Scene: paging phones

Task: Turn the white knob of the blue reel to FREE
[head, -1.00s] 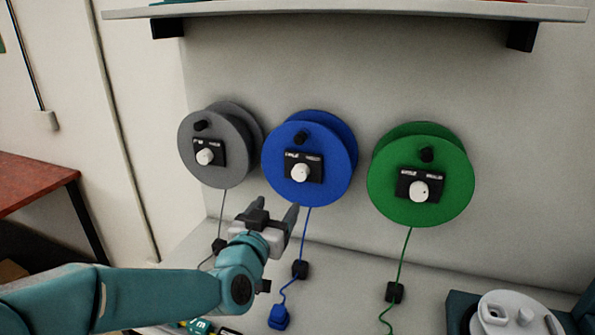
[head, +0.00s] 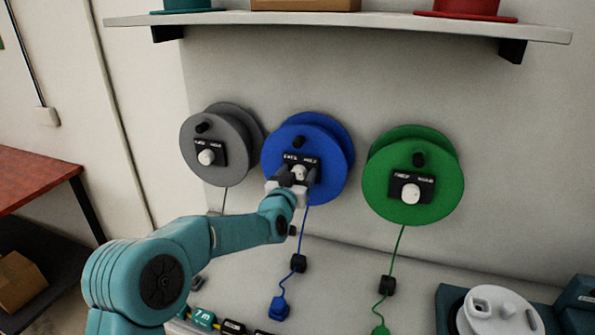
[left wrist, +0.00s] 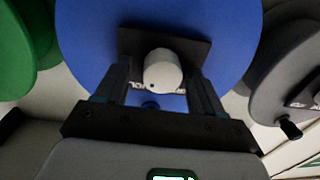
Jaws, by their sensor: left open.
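The blue reel (head: 333,165) hangs on the wall between a grey reel and a green reel. Its white knob (head: 298,172) sits on a black label plate, partly hidden by my gripper in the head view. My left gripper (head: 298,177) is open in front of the blue reel. In the left wrist view the white knob (left wrist: 162,71) lies between the tips of the two open fingers (left wrist: 162,88), with gaps on both sides. A small dark dot shows on the knob's face. The plate's lettering is too small to read surely. My right gripper is not in view.
The grey reel (head: 215,175) is close on the left and the green reel (head: 380,190) on the right, each with a white knob. A shelf (head: 340,25) juts out above. Below, cords hang to a counter (head: 350,285) with a white device (head: 498,312).

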